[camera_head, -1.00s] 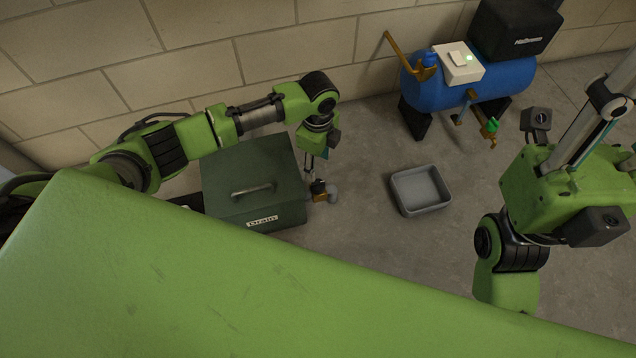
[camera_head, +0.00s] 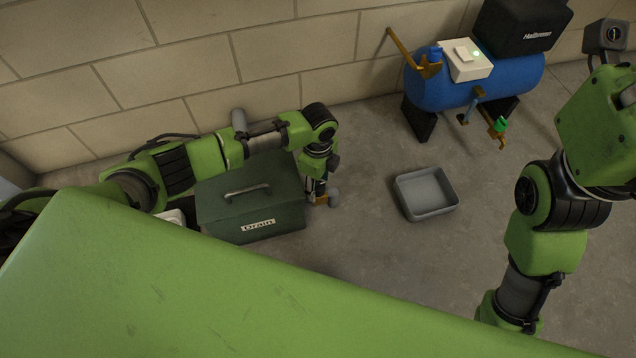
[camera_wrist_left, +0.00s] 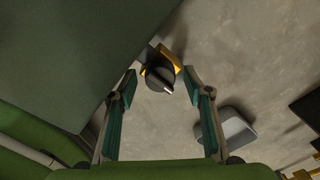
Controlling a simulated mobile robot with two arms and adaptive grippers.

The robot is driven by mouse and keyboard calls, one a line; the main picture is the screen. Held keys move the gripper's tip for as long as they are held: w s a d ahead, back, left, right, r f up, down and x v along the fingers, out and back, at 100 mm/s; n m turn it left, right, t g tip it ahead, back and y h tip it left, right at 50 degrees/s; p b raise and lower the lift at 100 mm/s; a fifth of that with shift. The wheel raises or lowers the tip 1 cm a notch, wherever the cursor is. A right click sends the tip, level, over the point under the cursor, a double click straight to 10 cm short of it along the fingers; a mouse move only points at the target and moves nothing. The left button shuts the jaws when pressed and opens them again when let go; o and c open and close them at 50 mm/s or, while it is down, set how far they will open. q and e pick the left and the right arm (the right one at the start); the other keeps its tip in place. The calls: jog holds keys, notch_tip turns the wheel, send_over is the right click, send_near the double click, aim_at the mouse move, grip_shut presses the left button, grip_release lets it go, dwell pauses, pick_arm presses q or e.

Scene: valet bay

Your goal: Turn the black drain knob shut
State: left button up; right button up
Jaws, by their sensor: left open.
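The dark green box marked "Drain" (camera_head: 225,215) stands on the floor near the wall. A brass fitting (camera_head: 319,200) sticks out at its right side. In the left wrist view the round black drain knob (camera_wrist_left: 157,79) sits on this brass fitting, with a pale pointer mark toward the lower right. My left gripper (camera_head: 318,186) is at the box's right side, above the fitting. In the wrist view its fingers (camera_wrist_left: 160,84) are open, one on each side of the knob, with gaps; I see no contact. In the head view the knob is mostly hidden by the gripper.
A grey tray (camera_head: 427,208) stands on the floor to the right. A blue compressor tank (camera_head: 450,92) with a black motor cover (camera_head: 522,27) stands at the back right. The block wall (camera_head: 190,60) runs behind. Floor between box and tray is clear.

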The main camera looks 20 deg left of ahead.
pick_arm(q)
jog(key=c, duration=1.1)
